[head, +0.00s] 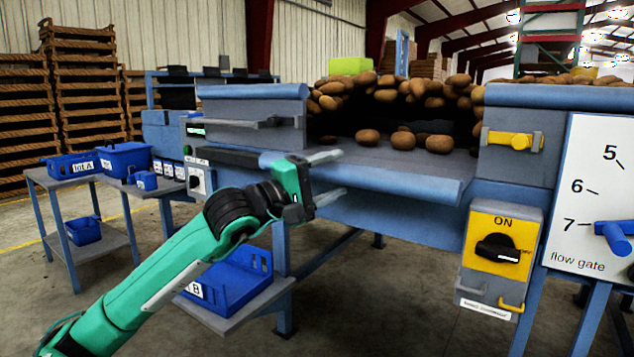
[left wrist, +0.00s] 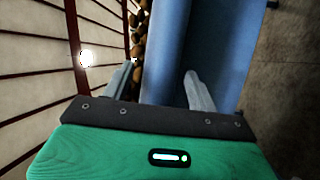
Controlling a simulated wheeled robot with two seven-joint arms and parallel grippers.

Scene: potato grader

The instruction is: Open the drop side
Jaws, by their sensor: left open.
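The drop side (head: 420,180) is the grey panel with a rounded blue edge in the middle of the grader. It lies folded outward, nearly level, and the opening behind it shows potatoes (head: 437,144). My left gripper (head: 326,177) is open at the panel's left part, one finger above the blue edge and one below. In the left wrist view the blue edge (left wrist: 178,60) passes between the spread fingers (left wrist: 160,85). I cannot tell whether either finger touches it. My right gripper is not in view.
A yellow latch (head: 510,140) is on the fixed right panel and a grey bar latch (head: 262,123) on the left one. An ON switch box (head: 500,248) and flow gate scale (head: 595,190) stand at right. Blue bins (head: 125,158) sit on a side table at left.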

